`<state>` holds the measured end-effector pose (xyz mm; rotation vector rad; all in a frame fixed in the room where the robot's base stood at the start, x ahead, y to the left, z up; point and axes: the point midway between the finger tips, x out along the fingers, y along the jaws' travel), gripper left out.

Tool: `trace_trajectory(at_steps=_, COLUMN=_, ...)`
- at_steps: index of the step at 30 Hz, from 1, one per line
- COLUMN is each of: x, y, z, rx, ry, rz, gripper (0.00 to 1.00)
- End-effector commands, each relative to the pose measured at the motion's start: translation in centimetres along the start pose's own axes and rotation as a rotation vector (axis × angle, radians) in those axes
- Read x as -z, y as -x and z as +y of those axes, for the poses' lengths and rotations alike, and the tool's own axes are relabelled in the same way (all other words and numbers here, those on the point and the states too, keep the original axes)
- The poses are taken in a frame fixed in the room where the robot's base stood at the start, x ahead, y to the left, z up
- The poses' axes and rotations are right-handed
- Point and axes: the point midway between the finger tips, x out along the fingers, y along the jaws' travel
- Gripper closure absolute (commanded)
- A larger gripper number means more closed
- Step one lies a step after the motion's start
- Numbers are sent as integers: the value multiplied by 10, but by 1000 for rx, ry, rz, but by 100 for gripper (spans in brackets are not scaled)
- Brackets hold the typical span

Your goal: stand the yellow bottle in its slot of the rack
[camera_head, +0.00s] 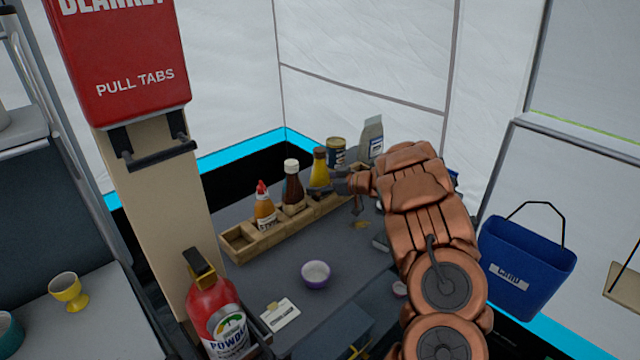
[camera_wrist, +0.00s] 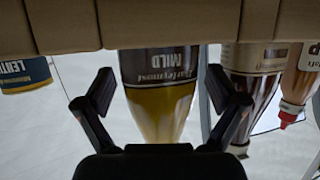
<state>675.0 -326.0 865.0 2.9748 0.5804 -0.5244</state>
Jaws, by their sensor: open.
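The yellow bottle (camera_head: 319,168), with a dark cap and a dark label, stands upright in the wooden rack (camera_head: 300,222). In the wrist view, which is upside down, the yellow bottle (camera_wrist: 158,108) lies between the two spread fingers of my gripper (camera_wrist: 160,78). Its base is hidden behind the rack's front wall (camera_wrist: 180,25). My gripper (camera_head: 348,183) is at the bottle's right side in the head view, partly hidden by my arm. The fingers are open, with gaps visible beside the bottle.
A brown sauce bottle (camera_head: 292,186) and a red-capped bottle (camera_head: 264,208) stand left in the rack; its leftmost compartment is empty. A dark jar (camera_head: 337,153) and a grey carton (camera_head: 371,138) are farther right. A purple bowl (camera_head: 316,274) sits on the counter (camera_head: 270,285).

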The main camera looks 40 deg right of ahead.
Motion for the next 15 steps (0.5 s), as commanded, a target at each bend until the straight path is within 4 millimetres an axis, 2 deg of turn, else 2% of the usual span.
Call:
trace_trajectory(at_steps=10, x=-1, y=2, z=0, rx=0, ry=0, rz=-2, gripper=3)
trace_trajectory(at_steps=15, x=-1, y=20, z=2, rx=-6, ry=-1, rz=-2, gripper=3)
